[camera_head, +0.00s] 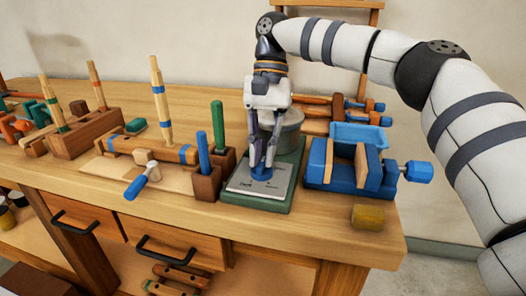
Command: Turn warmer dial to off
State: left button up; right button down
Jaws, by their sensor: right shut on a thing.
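The warmer (284,187) is a green base with a grey plate on its front and a round grey pot (291,126) on its back part. A blue dial (262,173) stands on the plate. My right gripper (262,163) points down from above, with its fingers closed around the dial. The fingers hide part of the dial, and I cannot read which mark it faces. My left gripper is not in view.
A blue vise (345,170) stands close to the right of the warmer. Wooden blocks with upright blue (203,152) and green (217,120) handles stand close to the left. A yellowish cylinder (368,217) lies near the front edge. Drawers with black handles are below.

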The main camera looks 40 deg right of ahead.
jog(key=shift+f, duration=0.15)
jog(key=c, duration=1.6)
grip_release()
jog(key=shift+c, duration=0.2)
jog(key=v, duration=0.7)
jog(key=shift+r, duration=0.3)
jog(key=shift+w, duration=0.1)
